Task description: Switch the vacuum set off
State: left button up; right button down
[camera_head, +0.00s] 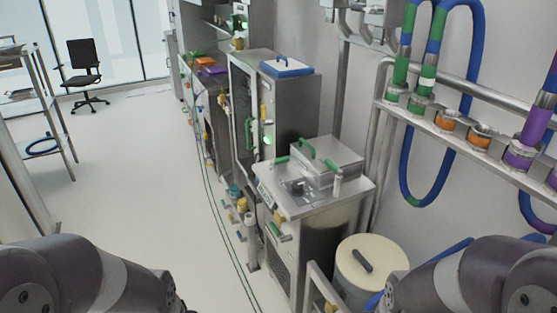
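Steel lab units stand in a row along the wall. I cannot tell for sure which one is the vacuum set, and no switch is clear at this size. The nearest unit (318,208) is a steel cabinet with a lidded box (325,160) and green handles on top. Behind it stands a taller steel cabinet (291,108) with a small green light (267,140) on its front. My two arms show only as dark links at the bottom left and bottom right. Both grippers are out of view.
A cream drum (372,262) with a dark handle stands at the near right, beside a metal rail. Coloured hoses (436,45) hang from a wall rail (460,138). A shelf rack (45,100) and a black chair (84,70) stand left. The white floor (145,170) between is mostly clear.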

aim_at(282, 160)
jog(key=i+j, duration=0.25)
jog(key=i, duration=0.3)
jog(key=i+j, duration=0.2)
jog(key=i, duration=0.35)
jog(key=i+j, duration=0.25)
jog(key=i, duration=0.3)
jog(key=i+j+u, duration=0.1)
jog(key=i, duration=0.45)
jog(key=i+j, duration=0.3)
jog(key=i, duration=0.25)
